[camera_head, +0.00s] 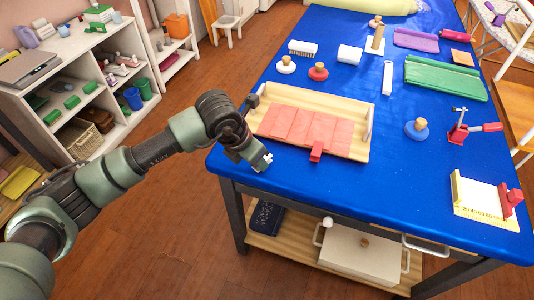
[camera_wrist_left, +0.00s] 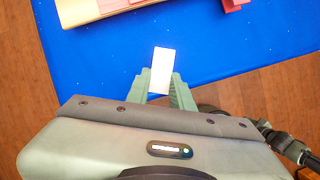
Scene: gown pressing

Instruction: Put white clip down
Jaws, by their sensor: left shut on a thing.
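My left gripper (camera_head: 262,163) is at the near left edge of the blue table (camera_head: 230,160). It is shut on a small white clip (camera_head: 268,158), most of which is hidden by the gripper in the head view. In the left wrist view, the white clip (camera_wrist_left: 163,61) sticks out past the tips of my left gripper (camera_wrist_left: 162,80), over the blue tabletop near its edge. I cannot tell whether the clip touches the table. My right gripper is out of view.
A wooden tray (camera_head: 352,151) with a pink pleated cloth (camera_head: 300,124) lies just beyond the gripper. A red clip (camera_head: 316,151) sits at its front edge. A blue round knobbed piece (camera_head: 417,131) and a red press (camera_head: 459,130) stand to the right. The front-middle tabletop is clear.

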